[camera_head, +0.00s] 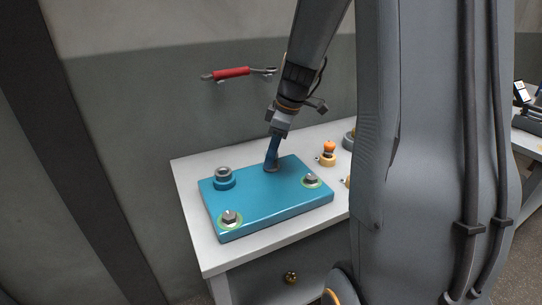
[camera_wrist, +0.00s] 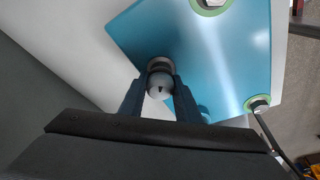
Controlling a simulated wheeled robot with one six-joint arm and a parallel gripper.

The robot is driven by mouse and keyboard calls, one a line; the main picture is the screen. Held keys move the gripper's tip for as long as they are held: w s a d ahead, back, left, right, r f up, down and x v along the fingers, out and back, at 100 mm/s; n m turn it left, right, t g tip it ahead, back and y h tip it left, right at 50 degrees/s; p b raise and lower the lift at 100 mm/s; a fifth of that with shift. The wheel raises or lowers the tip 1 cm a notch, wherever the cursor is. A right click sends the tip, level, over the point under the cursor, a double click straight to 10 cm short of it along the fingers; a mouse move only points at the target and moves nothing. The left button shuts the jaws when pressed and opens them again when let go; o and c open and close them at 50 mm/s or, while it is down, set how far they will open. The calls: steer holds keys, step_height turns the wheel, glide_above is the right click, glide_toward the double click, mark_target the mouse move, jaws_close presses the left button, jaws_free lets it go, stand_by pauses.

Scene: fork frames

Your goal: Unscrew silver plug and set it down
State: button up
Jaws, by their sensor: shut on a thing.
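The teal plate (camera_head: 262,200) lies on a white table. My gripper (camera_head: 272,164) reaches down to its back edge. In the wrist view, my gripper (camera_wrist: 160,98) is shut on a round silver plug (camera_wrist: 159,83) with a small dark slot, one dark finger on each side. In the head view the fingers mostly hide the plug.
Hex bolts in green rings sit at the plate's front left (camera_head: 230,217) and right (camera_head: 311,179). A raised teal boss with a grey ring (camera_head: 223,175) stands at the back left. An orange-topped fitting (camera_head: 328,153) is on the table right of the plate. A red-handled tool (camera_head: 232,72) hangs on the wall.

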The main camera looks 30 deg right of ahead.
steer(key=shift+n, duration=0.9)
steer(key=o, duration=0.6)
steer(key=shift+m, duration=0.9)
steer(key=shift+m+p, duration=0.55)
steer(key=shift+m, duration=0.05)
